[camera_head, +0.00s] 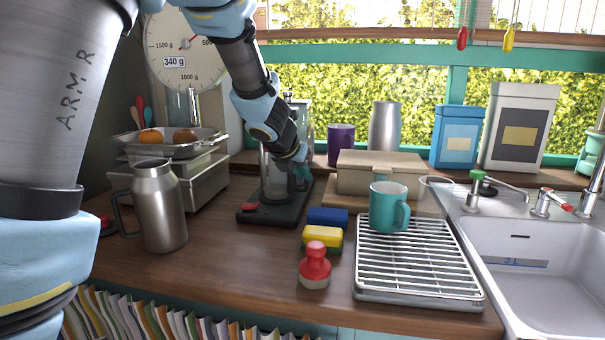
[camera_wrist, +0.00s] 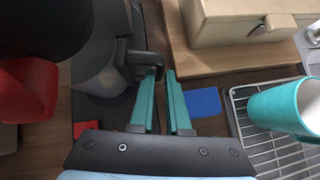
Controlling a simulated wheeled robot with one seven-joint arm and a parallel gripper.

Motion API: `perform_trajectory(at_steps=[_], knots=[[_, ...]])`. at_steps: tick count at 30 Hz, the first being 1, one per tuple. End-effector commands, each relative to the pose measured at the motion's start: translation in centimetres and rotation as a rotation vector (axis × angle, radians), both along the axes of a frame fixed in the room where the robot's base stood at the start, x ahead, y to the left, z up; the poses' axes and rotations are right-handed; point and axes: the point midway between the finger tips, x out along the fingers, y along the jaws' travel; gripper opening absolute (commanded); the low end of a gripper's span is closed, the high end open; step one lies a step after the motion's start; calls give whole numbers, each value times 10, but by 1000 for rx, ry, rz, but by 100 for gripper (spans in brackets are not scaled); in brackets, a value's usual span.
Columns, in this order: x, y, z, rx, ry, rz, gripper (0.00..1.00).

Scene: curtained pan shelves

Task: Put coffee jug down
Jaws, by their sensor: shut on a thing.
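The coffee jug (camera_head: 276,184) has a clear body and a dark handle. In the head view it is upright, at or just over the black coffee machine base (camera_head: 262,214); I cannot tell whether it touches it. My gripper (camera_head: 301,172) is at the jug's right side, partly blocking it. In the wrist view, my gripper's teal fingers (camera_wrist: 162,88) are shut on the handle (camera_wrist: 142,60) of the jug, whose body (camera_wrist: 102,75) shows to the left. The base also shows there, with its red switch (camera_wrist: 85,128).
A beige box (camera_head: 380,174) on a board stands right of the jug. Blue and yellow sponges (camera_head: 322,236), a red-knobbed stamp-like object (camera_head: 315,265) and a drying rack (camera_head: 420,275) with a teal mug (camera_head: 388,208) are in front. A steel jug (camera_head: 158,205) and scale (camera_head: 178,165) stand left.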

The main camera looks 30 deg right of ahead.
Motion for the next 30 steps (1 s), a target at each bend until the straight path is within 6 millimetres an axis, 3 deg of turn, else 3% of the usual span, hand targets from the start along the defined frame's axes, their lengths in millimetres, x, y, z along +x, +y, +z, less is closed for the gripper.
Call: perform_trajectory(at_steps=[12, 13, 21, 30], knots=[[0, 0, -4, -1, -1, 0, 0], [0, 0, -3, -1, -1, 0, 18], [0, 0, -3, 0, 0, 0, 48], [0, 0, -4, 1, 1, 0, 49]])
